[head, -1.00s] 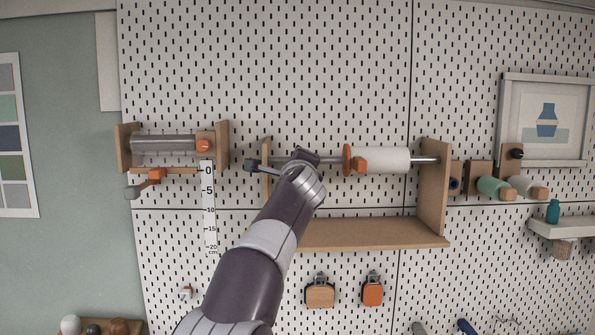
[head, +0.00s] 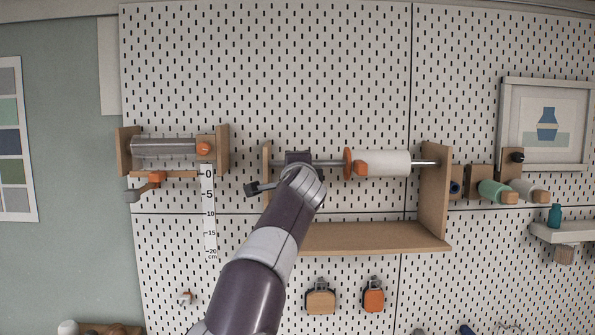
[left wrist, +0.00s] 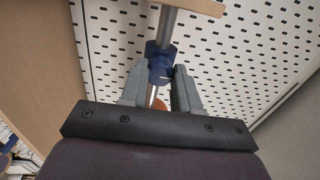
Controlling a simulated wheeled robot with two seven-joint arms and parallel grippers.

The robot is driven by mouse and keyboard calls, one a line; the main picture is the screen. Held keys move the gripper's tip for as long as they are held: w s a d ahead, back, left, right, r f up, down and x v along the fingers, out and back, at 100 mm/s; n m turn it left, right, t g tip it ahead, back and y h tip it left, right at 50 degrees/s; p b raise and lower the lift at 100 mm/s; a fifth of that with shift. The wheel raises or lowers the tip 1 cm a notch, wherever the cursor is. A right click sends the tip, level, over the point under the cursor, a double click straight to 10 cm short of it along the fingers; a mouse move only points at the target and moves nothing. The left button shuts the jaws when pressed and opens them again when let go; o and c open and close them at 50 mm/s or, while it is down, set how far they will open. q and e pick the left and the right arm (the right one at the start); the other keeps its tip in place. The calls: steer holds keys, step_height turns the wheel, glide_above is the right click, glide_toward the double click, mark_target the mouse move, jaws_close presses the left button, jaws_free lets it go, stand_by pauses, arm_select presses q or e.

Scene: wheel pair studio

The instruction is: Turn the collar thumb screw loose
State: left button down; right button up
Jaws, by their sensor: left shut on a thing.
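My left gripper (left wrist: 161,72) has its two grey fingers on either side of the blue thumb screw (left wrist: 160,78) of the blue collar (left wrist: 160,55). The collar sits around the steel rod (left wrist: 168,24), and the fingers are closed on the screw. In the head view my left gripper (head: 298,158) is at the left part of the rod (head: 328,163). My wrist hides the collar and screw there. My right gripper is in neither view.
The rod carries a white roll (head: 385,163) with an orange disc (head: 348,163) and orange block (head: 361,168). A wooden bracket with a shelf (head: 375,236) surrounds it. A second roller holder (head: 165,146) and a scale (head: 208,215) are left. The pegboard above is clear.

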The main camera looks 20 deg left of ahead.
arm_select(q)
steer(key=shift+f, duration=0.25)
steer(key=c, duration=1.1)
jaws_free()
steer(key=o, duration=0.3)
steer(key=shift+s+r, duration=0.15)
steer(key=shift+r, duration=0.05)
steer(key=b+v, duration=0.8)
steer(key=v, duration=0.4)
steer(key=shift+s, duration=0.3)
steer(key=shift+d, duration=0.1)
